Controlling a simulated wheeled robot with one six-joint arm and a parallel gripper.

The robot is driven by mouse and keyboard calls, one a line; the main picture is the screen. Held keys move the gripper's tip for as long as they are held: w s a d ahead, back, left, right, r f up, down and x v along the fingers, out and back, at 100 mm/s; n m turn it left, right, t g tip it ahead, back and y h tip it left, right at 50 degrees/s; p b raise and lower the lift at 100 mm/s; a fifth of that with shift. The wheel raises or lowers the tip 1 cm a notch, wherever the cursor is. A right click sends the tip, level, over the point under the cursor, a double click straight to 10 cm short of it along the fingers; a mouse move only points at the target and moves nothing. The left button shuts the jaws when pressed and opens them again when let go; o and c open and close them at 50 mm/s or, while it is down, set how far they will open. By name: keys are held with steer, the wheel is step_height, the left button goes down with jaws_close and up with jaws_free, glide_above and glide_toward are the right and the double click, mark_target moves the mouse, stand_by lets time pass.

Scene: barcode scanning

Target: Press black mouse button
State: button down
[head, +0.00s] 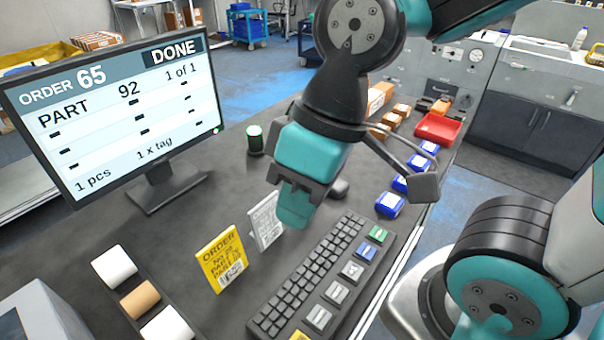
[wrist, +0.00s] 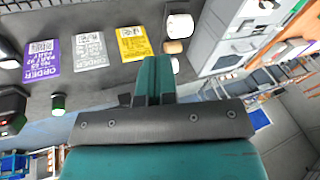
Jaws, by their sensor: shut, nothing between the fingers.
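My gripper (head: 292,212) is shut and empty, pointing down above the middle of the dark table; its teal fingers are together in the wrist view (wrist: 153,75). A small dark rounded object (head: 339,188) lies just right of and behind the fingers in the head view, partly hidden by them. It may be the black mouse, but I cannot make out its buttons. My gripper looks apart from it. In the wrist view, a dark rounded shape (wrist: 8,62) sits at the left edge, and I cannot tell whether it is the same object.
The keyboard (head: 312,270) with large coloured keys lies in front. Yellow (head: 221,258) and white (head: 265,222) order cards stand left of it; a purple card (wrist: 41,58) shows too. The monitor (head: 115,110) reads DONE. A green-topped cylinder (head: 255,140) and blue packs (head: 389,204) stand further back.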

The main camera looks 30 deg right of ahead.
steer(key=w+d+f+n+t+y, duration=0.1)
steer(key=w+d+f+n, duration=0.1)
steer(key=w, duration=0.6)
steer(key=w+d+f+n+t+y, duration=0.1)
steer(key=w+d+f+n+t, duration=0.15)
steer(key=w, duration=0.55)
steer(key=w+d+f+n+t, duration=0.1)
steer(key=w+d+f, duration=0.2)
steer(key=d, duration=0.3)
steer(key=w+d+f+n+t+h+p, duration=0.1)
steer(key=w+d+f+t, duration=0.1)
steer(key=d, duration=0.4)
steer(key=w+d+f+n+t, duration=0.1)
steer(key=w+d+f+n, duration=0.1)
steer(key=w+d+f, duration=0.2)
steer(key=w+d, duration=0.2)
steer(key=d, duration=0.1)
steer(key=shift+w, duration=0.3)
steer(key=shift+f, duration=0.1)
step_height(320, 180, down, 8)
steer(key=b, duration=0.4)
steer(key=shift+f+b, duration=0.3)
steer(key=shift+b, duration=0.2)
